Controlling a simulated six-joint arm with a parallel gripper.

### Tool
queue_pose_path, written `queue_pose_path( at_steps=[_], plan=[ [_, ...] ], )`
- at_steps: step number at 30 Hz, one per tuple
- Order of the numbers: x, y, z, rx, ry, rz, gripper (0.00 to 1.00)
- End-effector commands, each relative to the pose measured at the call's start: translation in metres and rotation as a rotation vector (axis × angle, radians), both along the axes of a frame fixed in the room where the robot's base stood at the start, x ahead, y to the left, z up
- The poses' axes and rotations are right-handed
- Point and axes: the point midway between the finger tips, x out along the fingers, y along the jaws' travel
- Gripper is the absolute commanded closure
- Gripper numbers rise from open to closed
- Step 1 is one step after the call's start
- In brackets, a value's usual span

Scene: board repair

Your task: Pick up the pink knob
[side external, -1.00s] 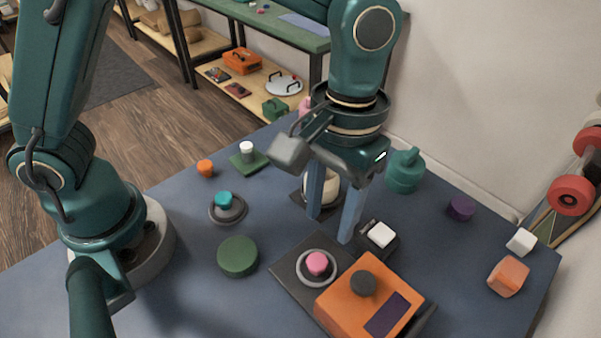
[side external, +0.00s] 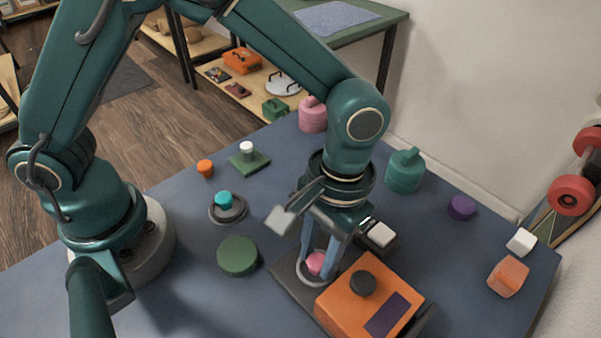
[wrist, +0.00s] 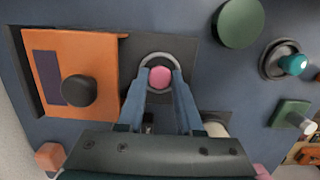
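The pink knob (side external: 316,263) sits in a grey ring on a dark board (side external: 287,273) beside the orange box. In the wrist view the pink knob (wrist: 160,77) lies between the tips of my two blue fingers. My gripper (side external: 318,265) is lowered over the knob with its fingers apart, one on each side. In the wrist view my gripper (wrist: 161,80) has its fingertips at the grey ring (wrist: 146,64). A small gap seems to show between the fingers and the knob. The fingers partly hide the knob in the side view.
The orange box (side external: 338,299) with a dark grey knob stands close to my gripper. A white block (side external: 380,235) on a dark base is just behind. A green disc (side external: 238,256) and a teal knob (side external: 223,199) are to the left.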

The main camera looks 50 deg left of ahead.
Motion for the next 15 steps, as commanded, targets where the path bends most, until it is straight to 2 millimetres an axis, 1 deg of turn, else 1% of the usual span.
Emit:
queue_pose_path(
  at_steps=[1, 2, 11, 15],
  plan=[
    [0.0001, 0.0000, 0.0002, 0.000, 0.000, 0.000, 0.95],
    [0.0001, 0.0000, 0.0002, 0.000, 0.000, 0.000, 1.00],
    [0.0003, -0.0001, 0.0012, -0.001, -0.001, 0.001, 1.00],
    [0.0006, -0.0003, 0.0079, -0.001, -0.001, 0.000, 1.00]
  ],
)
